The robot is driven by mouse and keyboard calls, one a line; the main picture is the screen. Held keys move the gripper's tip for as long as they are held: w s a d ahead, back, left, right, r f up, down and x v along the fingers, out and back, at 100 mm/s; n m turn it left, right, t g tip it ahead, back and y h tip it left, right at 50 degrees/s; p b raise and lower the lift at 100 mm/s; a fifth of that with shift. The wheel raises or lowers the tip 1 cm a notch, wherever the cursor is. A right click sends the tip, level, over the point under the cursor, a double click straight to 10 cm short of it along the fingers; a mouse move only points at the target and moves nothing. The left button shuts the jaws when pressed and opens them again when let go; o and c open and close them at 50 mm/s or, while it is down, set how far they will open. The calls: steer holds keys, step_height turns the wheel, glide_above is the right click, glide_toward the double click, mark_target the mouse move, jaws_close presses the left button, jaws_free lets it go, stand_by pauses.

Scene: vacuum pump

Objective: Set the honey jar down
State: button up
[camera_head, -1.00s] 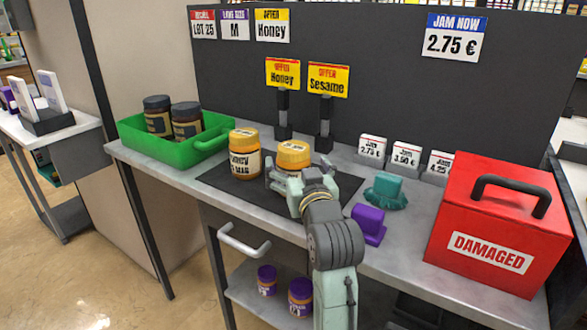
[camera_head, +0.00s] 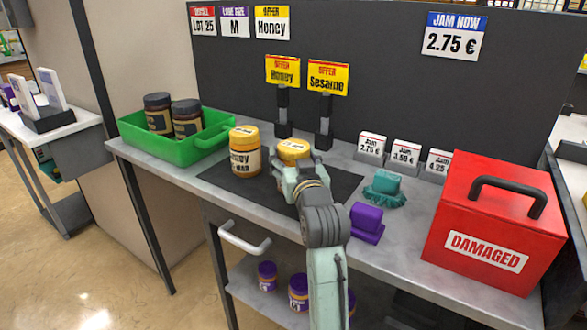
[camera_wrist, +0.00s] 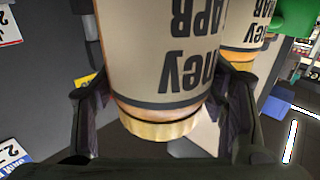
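The honey jar (camera_head: 293,151) has an orange-yellow lid and shows above the dark mat (camera_head: 337,184) in the head view. Its lower part is hidden behind my gripper (camera_head: 297,170). In the wrist view the jar (camera_wrist: 165,60) fills the middle, its cream label upside down and its gold lid toward the bottom. My gripper's two dark fingers (camera_wrist: 163,100) lie against both sides of the jar near the lid. It looks upright; I cannot tell whether its base touches the mat. A second honey jar (camera_head: 245,152) stands on the mat just to its left.
A green tray (camera_head: 204,146) with two dark jars is at the left. A teal brush (camera_head: 384,188) and a purple object (camera_head: 367,222) lie right of the mat. A red DAMAGED box (camera_head: 497,220) stands farther right. Sign posts and price cards line the back.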

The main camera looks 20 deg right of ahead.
steer(key=shift+r, duration=0.1)
steer(key=c, duration=1.2)
